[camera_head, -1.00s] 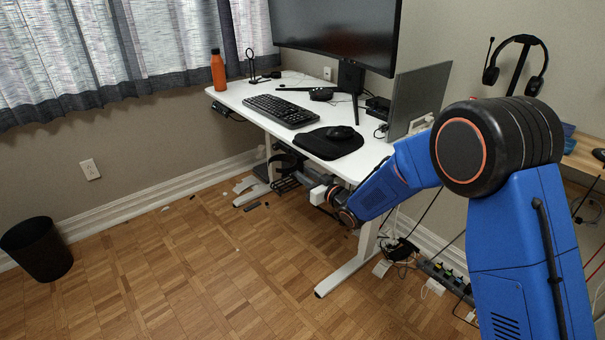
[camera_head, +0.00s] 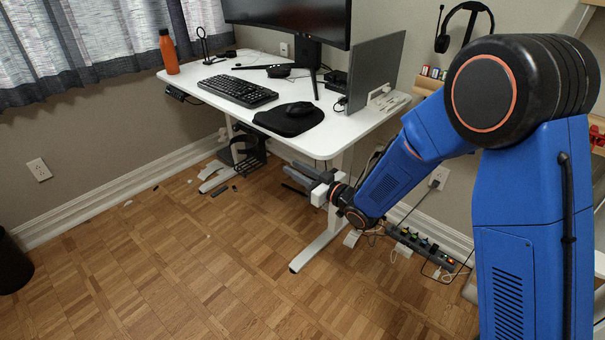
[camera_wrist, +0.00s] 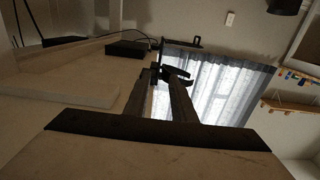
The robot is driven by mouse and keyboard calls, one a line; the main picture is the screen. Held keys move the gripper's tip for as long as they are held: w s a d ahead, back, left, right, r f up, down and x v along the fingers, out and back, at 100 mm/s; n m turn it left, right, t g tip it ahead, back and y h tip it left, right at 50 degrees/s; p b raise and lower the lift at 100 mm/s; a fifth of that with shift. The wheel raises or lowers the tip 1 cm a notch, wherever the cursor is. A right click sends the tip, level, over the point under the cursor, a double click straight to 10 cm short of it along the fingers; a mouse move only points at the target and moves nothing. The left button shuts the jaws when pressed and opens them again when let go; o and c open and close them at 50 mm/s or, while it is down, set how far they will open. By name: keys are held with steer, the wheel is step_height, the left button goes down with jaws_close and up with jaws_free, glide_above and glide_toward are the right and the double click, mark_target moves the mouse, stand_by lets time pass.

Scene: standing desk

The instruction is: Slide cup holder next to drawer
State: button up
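The likely cup holder (camera_head: 246,152) is a black open frame under the front edge of the white desk, left of my gripper. A dark ring-like shape (camera_wrist: 177,72) just beyond my fingertips in the wrist view may be the same holder. My gripper (camera_head: 298,176) is below the desk's front edge, to the right of the holder, with a visible gap between them in the head view. Its two fingers (camera_wrist: 164,78) stand apart with curtain showing between them, and nothing is clearly held. I cannot clearly identify the drawer; a dark box (camera_wrist: 128,49) shows in the wrist view.
The desk (camera_head: 215,85) carries a keyboard (camera_head: 237,90), mouse pad (camera_head: 275,122), monitor (camera_head: 300,20) and orange bottle (camera_head: 168,52). A desk foot (camera_head: 315,248) stands below my gripper. A power strip (camera_head: 420,243) and cables lie to the right. The floor in front is clear.

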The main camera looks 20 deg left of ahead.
steer(key=shift+v, duration=1.35)
steer(key=shift+f, duration=0.1)
steer(key=t+y, duration=0.2)
steer(key=y, duration=0.2)
glide_toward(265, 151)
steer(key=x, duration=1)
steer(key=shift+w+f, duration=0.2)
steer(key=shift+f, duration=0.05)
jaws_close()
stand_by(0.8)
